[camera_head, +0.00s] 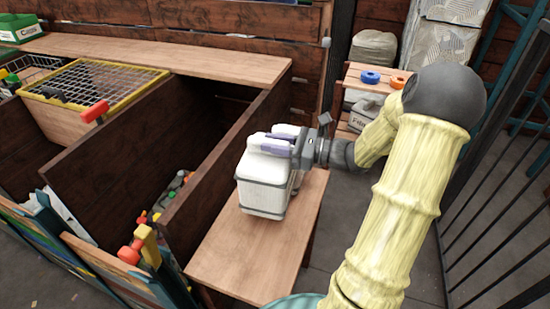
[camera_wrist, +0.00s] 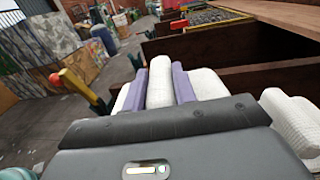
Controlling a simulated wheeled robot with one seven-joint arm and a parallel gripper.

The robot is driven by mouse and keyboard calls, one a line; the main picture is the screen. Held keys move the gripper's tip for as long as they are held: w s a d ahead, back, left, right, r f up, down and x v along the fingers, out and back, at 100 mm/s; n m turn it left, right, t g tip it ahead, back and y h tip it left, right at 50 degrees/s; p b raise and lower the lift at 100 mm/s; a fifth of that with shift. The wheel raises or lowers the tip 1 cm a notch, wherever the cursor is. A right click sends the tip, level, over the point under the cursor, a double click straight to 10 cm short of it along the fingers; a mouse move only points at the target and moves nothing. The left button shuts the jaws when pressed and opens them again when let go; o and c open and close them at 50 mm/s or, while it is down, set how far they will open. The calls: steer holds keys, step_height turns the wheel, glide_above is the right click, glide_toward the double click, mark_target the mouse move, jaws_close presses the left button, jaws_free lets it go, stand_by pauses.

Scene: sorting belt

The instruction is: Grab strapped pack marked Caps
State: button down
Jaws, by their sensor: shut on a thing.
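A white pack (camera_head: 262,196) with a grey band near its base is at the wooden bench in the middle of the head view. My gripper (camera_head: 272,143) reaches it from the right. Its two purple fingers are shut on the raised white top of the pack, one on each side. In the wrist view the white top (camera_wrist: 160,88) fills the gap between the fingers of my gripper (camera_wrist: 160,72). The pack is upright. I cannot tell whether its base touches the bench. No Caps marking on it can be read.
A green and white labelled box (camera_head: 18,28) sits far left. Blue (camera_head: 370,77) and orange (camera_head: 398,82) rings lie on a shelf behind; a black railing (camera_head: 500,200) stands right.

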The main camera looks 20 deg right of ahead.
step_height(320, 180, up, 19)
steer(key=p, duration=0.2)
steer(key=shift+w, duration=0.1)
stand_by(0.5)
